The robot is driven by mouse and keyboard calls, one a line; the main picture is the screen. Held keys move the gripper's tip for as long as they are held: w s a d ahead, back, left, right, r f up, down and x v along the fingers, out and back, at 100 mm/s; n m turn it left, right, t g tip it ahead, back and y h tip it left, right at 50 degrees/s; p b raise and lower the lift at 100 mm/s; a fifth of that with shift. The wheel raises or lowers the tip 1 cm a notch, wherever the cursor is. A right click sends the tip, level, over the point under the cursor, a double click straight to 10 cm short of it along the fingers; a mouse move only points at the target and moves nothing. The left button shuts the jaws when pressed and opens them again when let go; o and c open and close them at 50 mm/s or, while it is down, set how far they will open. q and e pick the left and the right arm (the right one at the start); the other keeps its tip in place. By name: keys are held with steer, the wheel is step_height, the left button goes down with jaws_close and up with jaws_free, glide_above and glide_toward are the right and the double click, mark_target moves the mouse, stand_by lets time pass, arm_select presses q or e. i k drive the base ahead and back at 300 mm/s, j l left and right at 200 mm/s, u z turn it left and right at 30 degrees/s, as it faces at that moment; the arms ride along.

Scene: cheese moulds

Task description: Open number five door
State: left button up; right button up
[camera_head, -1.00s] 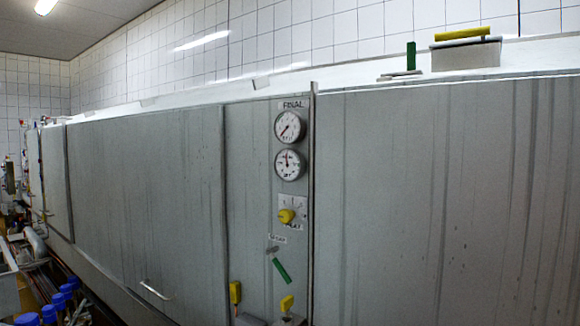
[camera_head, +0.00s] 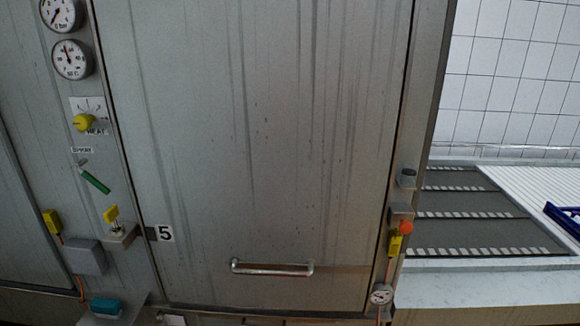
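The number five door (camera_head: 250,130) is a large grey metal panel filling the middle of the head view, and it looks shut. A horizontal metal bar handle (camera_head: 272,268) is fixed near the bottom of the door. Neither of my grippers shows in the view.
Left of the door is a panel with two gauges (camera_head: 72,59), a yellow knob (camera_head: 83,122) and a green lever (camera_head: 95,180). Valves and an orange-red knob (camera_head: 406,227) line the right edge. Further right are a white tiled wall (camera_head: 500,90) and dark mats (camera_head: 470,237).

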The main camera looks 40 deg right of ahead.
mark_target(257, 137)
steer(key=z, duration=1.05)
steer(key=i+l+u, duration=0.1)
steer(key=l+u, duration=0.15)
steer(key=l, duration=0.2)
